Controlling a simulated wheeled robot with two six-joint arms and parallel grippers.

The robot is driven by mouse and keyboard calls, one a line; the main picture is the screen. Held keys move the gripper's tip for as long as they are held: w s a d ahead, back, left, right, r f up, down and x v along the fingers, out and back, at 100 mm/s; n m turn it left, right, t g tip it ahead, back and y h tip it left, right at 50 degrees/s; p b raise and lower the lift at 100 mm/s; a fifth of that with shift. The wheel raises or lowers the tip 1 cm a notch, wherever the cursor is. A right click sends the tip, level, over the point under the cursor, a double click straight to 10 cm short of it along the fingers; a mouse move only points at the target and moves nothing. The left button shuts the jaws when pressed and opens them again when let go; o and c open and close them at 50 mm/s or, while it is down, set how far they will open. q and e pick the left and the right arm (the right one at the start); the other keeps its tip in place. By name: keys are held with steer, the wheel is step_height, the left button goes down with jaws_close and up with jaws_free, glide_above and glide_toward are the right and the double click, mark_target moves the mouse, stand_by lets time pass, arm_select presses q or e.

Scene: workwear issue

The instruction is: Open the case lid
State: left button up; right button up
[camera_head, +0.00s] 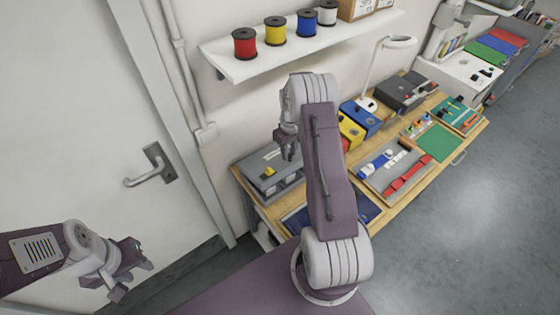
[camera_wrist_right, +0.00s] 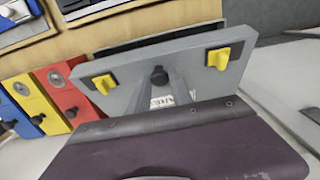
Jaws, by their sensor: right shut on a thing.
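The grey case (camera_head: 262,180) sits at the left end of the wooden bench, and a yellow latch (camera_head: 268,171) shows on it. In the right wrist view its grey lid panel (camera_wrist_right: 130,93) carries two yellow latches, left (camera_wrist_right: 103,84) and right (camera_wrist_right: 219,56), with a black knob (camera_wrist_right: 159,76) between them. My right gripper (camera_head: 288,148) is over the case. Its fingers (camera_wrist_right: 160,85) close on the black knob. A dark strip shows behind the panel; how far the lid is raised I cannot tell. My left gripper (camera_head: 132,270) is open and empty, away from the bench.
Yellow (camera_head: 351,131) and blue (camera_head: 361,118) boxes stand right of the case; red (camera_wrist_right: 68,90) shows beside them in the wrist view. A lamp (camera_head: 368,104) stands behind. A shelf (camera_head: 300,48) with spools hangs above. A grey tray (camera_head: 372,190) lies further right on the bench.

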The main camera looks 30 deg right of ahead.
steer(key=shift+w+r+p, duration=0.6)
steer(key=shift+w+r, duration=0.2)
steer(key=shift+r, duration=0.1)
steer(key=shift+w+a+r, duration=0.1)
steer(key=shift+w+r, duration=0.1)
steer(key=shift+w, duration=0.1)
steer(key=shift+w+a+r+p, duration=0.1)
steer(key=shift+w+r+p, duration=0.2)
steer(key=shift+w+r, duration=0.25)
steer(key=shift+w+r+p, duration=0.3)
steer(key=shift+w+r, duration=0.05)
steer(key=shift+w, duration=0.4)
